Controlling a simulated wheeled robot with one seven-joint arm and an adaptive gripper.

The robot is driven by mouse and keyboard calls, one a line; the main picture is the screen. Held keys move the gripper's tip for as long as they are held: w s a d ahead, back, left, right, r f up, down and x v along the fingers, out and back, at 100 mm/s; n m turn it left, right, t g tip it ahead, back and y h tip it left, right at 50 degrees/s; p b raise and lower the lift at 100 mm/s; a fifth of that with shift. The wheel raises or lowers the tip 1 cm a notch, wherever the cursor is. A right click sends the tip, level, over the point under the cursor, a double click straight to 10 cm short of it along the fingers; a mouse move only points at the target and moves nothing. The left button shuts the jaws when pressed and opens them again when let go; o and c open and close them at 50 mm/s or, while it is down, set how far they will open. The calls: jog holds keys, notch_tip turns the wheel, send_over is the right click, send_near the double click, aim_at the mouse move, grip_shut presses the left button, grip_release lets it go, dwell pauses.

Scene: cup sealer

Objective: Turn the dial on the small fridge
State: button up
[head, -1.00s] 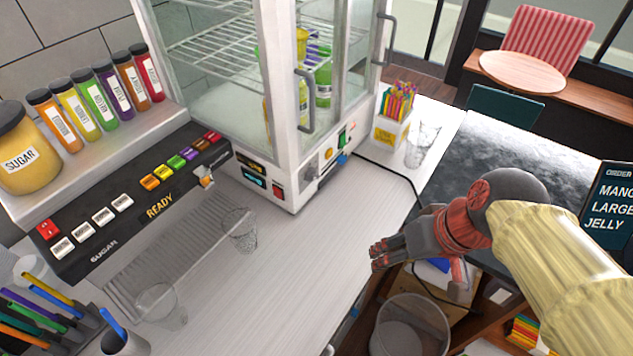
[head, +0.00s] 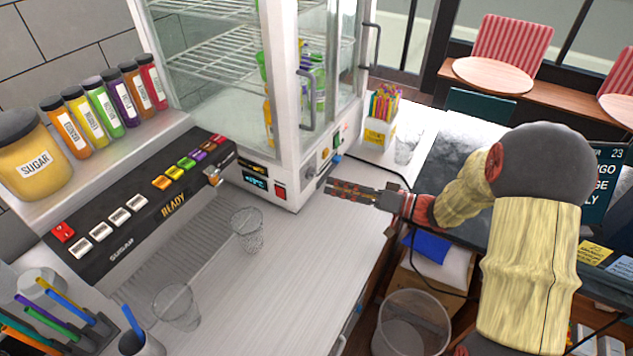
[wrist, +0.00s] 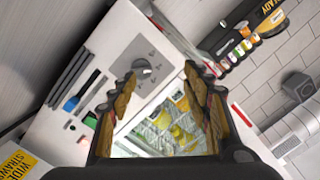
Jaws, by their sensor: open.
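The small fridge (head: 290,130) is a white glass-fronted cabinet on the counter, with bottles inside. In the head view the dial (head: 311,172) is small, low on the fridge's right-hand side. My gripper (head: 334,188) is close to that panel, just right of and below the dial. In the wrist view my gripper (wrist: 160,75) has its two fingers spread apart with nothing between them. The dial shows beyond the left fingertip, and I cannot tell that anything touches it.
Coloured switches (wrist: 88,85) sit beside the dial on the panel. A straw box (head: 379,132) and a clear cup (head: 405,150) stand right of the fridge. Two clear cups, one of them here (head: 247,230), stand by the dispenser (head: 150,205).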

aim_at(317, 175)
jog(key=w+a, duration=0.1)
jog(key=w, duration=0.1)
jog(key=w+a+f+t, duration=0.1)
jog(key=w+a, duration=0.1)
jog(key=w+a+t, duration=0.1)
jog(key=w, duration=0.1)
jog(key=shift+w+a+f+m, duration=0.25)
jog(key=shift+f+m, duration=0.05)
jog(key=shift+f, duration=0.1)
jog(key=c, duration=0.3)
jog(key=c, duration=0.8)
jog(key=shift+c, duration=0.3)
